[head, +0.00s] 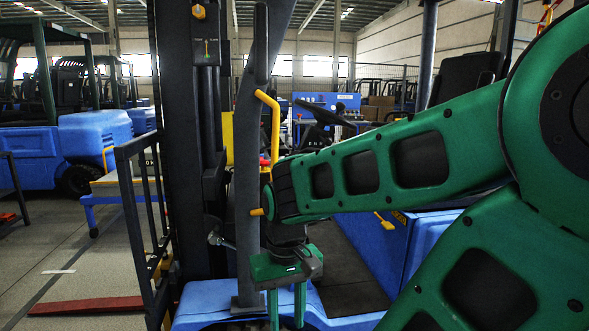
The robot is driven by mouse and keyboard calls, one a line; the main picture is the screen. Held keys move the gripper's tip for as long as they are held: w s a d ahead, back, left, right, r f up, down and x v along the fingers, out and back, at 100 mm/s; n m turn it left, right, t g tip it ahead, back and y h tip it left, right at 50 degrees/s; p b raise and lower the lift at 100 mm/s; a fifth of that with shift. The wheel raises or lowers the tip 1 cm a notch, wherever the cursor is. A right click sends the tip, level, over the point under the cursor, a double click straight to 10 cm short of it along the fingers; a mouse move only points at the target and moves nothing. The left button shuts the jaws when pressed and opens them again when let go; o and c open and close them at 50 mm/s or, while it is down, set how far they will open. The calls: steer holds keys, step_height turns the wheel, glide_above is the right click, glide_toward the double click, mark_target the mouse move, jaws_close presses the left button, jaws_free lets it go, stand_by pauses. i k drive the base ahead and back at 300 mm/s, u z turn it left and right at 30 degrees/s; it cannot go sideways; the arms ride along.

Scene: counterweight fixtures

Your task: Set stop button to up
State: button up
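My gripper (287,312) hangs in the lower middle of the head view, with its two green fingers pointing down and a gap between them. Nothing shows between the fingers, and the tips run near the frame's bottom edge. No part is clearly marked as the stop button. Another yellow peg (257,212) shows beside the grey post (246,180), just above my gripper. I cannot tell which is the stop button.
A bent yellow handle (272,110) stands by the post. A blue truck base (215,303) lies below, and a black rail frame (135,220) stands left. A steering wheel (325,112) is behind my arm. Open floor (75,265) lies at left.

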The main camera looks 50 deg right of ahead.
mark_target(264, 164)
steer(key=k, duration=0.5)
steer(key=z, duration=1)
steer(key=i, duration=1)
steer(key=u, duration=0.05)
